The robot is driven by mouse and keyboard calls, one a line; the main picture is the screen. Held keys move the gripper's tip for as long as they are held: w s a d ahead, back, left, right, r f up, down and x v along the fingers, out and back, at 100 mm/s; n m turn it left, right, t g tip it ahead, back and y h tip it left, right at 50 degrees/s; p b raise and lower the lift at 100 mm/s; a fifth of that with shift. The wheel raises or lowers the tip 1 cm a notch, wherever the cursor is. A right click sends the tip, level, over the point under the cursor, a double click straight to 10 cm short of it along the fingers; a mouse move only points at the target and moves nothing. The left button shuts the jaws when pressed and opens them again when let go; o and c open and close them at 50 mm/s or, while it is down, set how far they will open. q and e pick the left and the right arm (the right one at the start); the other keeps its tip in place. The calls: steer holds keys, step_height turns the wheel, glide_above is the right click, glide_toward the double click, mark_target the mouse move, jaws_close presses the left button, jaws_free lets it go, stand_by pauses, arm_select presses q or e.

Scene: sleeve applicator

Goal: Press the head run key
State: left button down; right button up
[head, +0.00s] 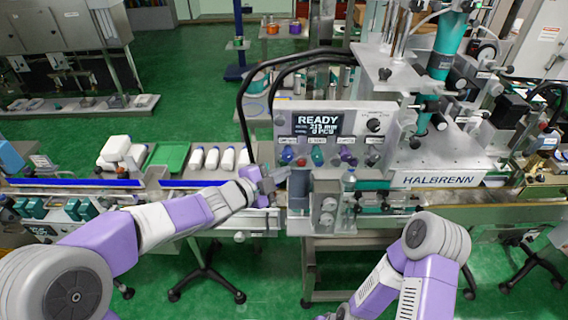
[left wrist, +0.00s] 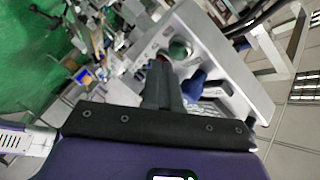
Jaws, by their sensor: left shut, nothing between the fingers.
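The control panel (head: 335,120) has a display reading READY and a row of coloured keys under small labels that I cannot read, so I cannot tell which is the head run key. A blue key (head: 287,155) is at the left end, then a teal key (head: 318,156) and a purple key (head: 348,155). My left gripper (head: 281,175) is shut and empty, just below and left of the blue key. In the left wrist view its shut fingers (left wrist: 160,85) point at the panel, near a green key (left wrist: 180,48) and a blue key (left wrist: 195,86). My right gripper is out of view.
A conveyor with a blue rail (head: 90,182) and several white bottles (head: 212,158) runs left of the panel. Black cables (head: 243,105) arch beside the panel. A small red knob (head: 301,162) sits close to my left fingertips. The HALBRENN machine body (head: 440,178) stands right.

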arm_select(q)
steer(key=shift+w, duration=0.25)
